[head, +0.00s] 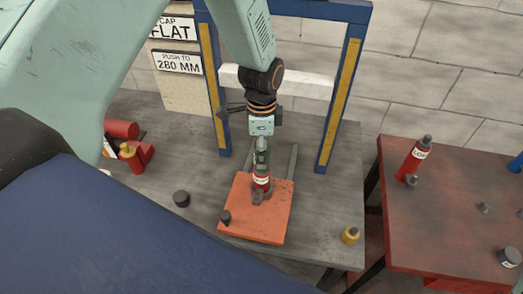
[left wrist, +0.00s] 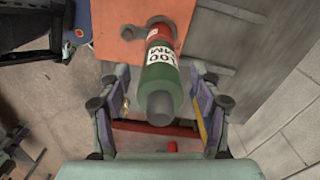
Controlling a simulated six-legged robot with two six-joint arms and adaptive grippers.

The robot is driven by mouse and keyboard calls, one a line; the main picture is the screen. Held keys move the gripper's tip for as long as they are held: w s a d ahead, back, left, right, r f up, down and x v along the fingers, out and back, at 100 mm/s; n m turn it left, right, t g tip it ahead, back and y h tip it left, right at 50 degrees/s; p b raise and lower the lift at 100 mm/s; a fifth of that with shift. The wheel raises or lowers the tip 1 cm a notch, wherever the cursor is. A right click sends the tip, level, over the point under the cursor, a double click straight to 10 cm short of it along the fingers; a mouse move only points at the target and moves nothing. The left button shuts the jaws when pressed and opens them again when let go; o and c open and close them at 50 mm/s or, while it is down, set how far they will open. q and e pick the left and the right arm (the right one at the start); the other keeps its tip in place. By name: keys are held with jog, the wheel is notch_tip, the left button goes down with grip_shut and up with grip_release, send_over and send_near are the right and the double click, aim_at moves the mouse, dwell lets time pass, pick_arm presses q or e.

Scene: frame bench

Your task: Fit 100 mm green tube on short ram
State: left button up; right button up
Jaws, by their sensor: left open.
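The green tube (head: 261,160), labelled 100 MM in the left wrist view (left wrist: 160,80), stands upright in line with the short red ram (head: 261,183). The ram's red body also shows in the left wrist view (left wrist: 165,33). A grey tip (left wrist: 158,106) shows at the tube's near end. Whether the joint between tube and ram is fully seated is hard to tell. My left gripper (head: 262,147) points down over the tube, with open fingers on either side of it in the wrist view (left wrist: 160,88) and gaps visible. My right gripper is not in view.
The ram stands on an orange plate (head: 247,232) inside a blue frame (head: 344,95) with a white crossbar (head: 300,84). Grey cap (head: 181,198), grey cone (head: 224,217) and yellow piece (head: 350,235) stand nearby. A red table (head: 450,240) at right holds a long red ram (head: 414,160).

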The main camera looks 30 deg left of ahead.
pick_arm(q)
notch_tip(320, 180, up, 11)
jog(key=shift+f, duration=0.1)
dwell(0.8)
